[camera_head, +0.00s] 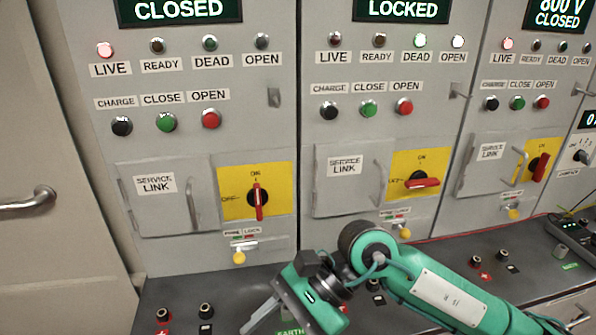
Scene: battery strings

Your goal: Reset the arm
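My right arm (440,295), green with a white plate, comes in from the lower right. Its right gripper (258,316) points down and left over the dark ledge, below the left and middle panels. Grey finger parts show, but their tips lie close to the bottom of the picture and I cannot tell whether they are open or shut. Nothing held shows in it. My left arm and gripper are not in view.
Behind stand the left panel (205,75), reading CLOSED, the middle panel (385,75), reading LOCKED, and another at right reading 800 V CLOSED. Their red rotary handles (258,201) stick out. The dark ledge (165,293) carries several terminals. A door handle (30,203) is at far left.

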